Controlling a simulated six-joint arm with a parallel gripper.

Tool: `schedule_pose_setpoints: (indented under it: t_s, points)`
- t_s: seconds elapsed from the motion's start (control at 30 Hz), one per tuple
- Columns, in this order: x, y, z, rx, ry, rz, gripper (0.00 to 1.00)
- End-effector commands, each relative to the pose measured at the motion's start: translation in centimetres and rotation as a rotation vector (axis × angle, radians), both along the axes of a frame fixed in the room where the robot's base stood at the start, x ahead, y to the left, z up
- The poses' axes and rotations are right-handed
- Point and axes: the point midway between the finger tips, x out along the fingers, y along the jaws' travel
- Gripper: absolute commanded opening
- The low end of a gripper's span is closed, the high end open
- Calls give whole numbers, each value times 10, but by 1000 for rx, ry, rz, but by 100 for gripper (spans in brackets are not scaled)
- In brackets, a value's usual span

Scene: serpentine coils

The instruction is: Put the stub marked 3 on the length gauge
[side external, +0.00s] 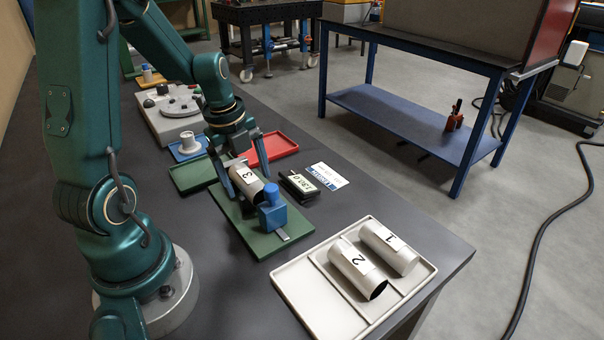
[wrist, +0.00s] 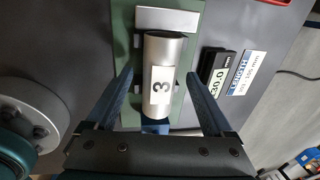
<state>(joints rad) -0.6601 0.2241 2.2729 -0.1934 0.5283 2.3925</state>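The stub marked 3 (side external: 246,182) is a silvery tube with a white label. It lies on the green plate of the length gauge (side external: 236,228), its near end close to the gauge's blue block (side external: 272,212). In the wrist view the stub (wrist: 159,110) lies lengthwise between a pale end plate (wrist: 167,20) and a blue part partly hidden behind it. My gripper (side external: 249,187) is over the stub, one finger on each side. In the wrist view my gripper (wrist: 158,78) is open, with gaps between both fingers and the stub.
A white tray (side external: 283,283) at front holds stubs marked 2 (side external: 355,268) and 1 (side external: 388,249). A black digital readout (side external: 299,186) and a printed card (side external: 325,176) lie right of the gauge. Red (side external: 280,146) and green (side external: 192,176) trays and a blue fixture (side external: 187,150) stand behind.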

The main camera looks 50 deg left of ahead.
Motion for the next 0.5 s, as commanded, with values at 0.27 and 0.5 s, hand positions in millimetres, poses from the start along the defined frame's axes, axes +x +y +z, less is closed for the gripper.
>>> schedule_pose_setpoints:
  t_s: [0.27,0.5]
  points:
    - [-1,1,13,2,-4,0,86]
    - [-6,1,42,3,-4,0,86]
